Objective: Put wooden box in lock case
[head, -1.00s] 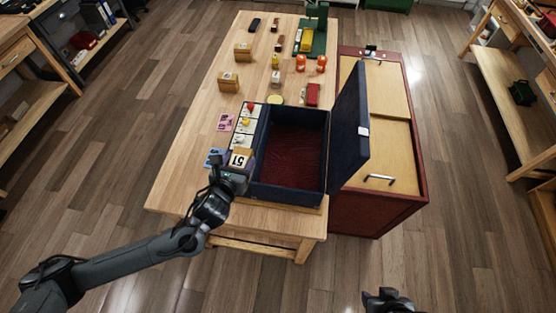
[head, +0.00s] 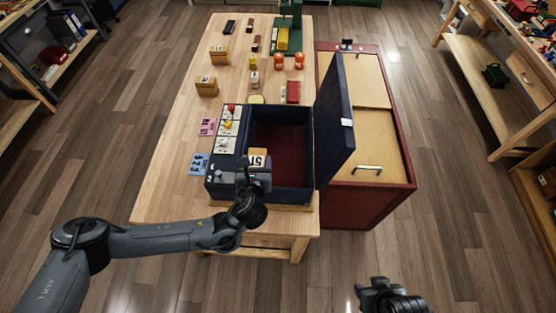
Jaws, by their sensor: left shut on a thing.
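The lock case (head: 302,193) is a dark blue box with a dark red lining (head: 275,147). It stands at the near end of the wooden table, its lid (head: 334,120) swung up on the right. My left gripper (head: 257,172) is shut on a small wooden box (head: 258,157) with dark numbers on its pale face. It holds this box over the near left part of the case opening; how deep it is cannot be told. Two similar wooden boxes (head: 207,87) (head: 219,54) stand farther back at the table's left. My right gripper (head: 378,292) is partly seen at the bottom right, away from the table.
A panel with red, yellow and white knobs (head: 229,127) runs along the case's left side. Pink (head: 207,127) and blue (head: 199,164) cards lie left of it. Orange objects (head: 299,61) and a red block (head: 293,92) stand behind. A red-sided cabinet (head: 397,190) adjoins the table.

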